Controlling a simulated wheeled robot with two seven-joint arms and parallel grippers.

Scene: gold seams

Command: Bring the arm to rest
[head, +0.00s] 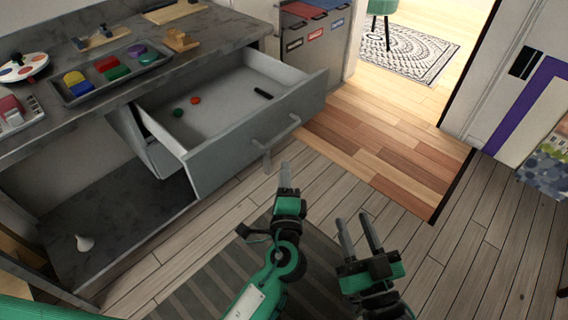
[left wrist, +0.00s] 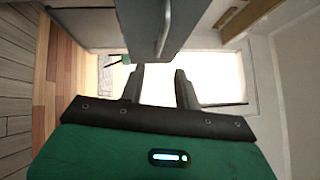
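My left gripper (head: 285,168) is just in front of the open drawer's handle (head: 276,145) in the head view, seen edge-on. In the left wrist view its two fingers (left wrist: 160,75) stand apart with nothing between them, and the handle (left wrist: 164,30) is beyond the fingertips. I cannot tell whether they touch it. My right gripper (head: 353,218) is open and empty above the floor, to the right of the left one. The grey drawer (head: 225,165) is pulled out and holds a green piece (head: 178,113), a red piece (head: 195,100) and a dark piece (head: 263,94).
The counter (head: 205,35) at the upper left carries a tray (head: 72,98) of coloured pieces and a paint palette (head: 22,67). A white object (head: 84,243) lies on the lower shelf (head: 130,225). Open wood floor (head: 470,255) spreads to the right.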

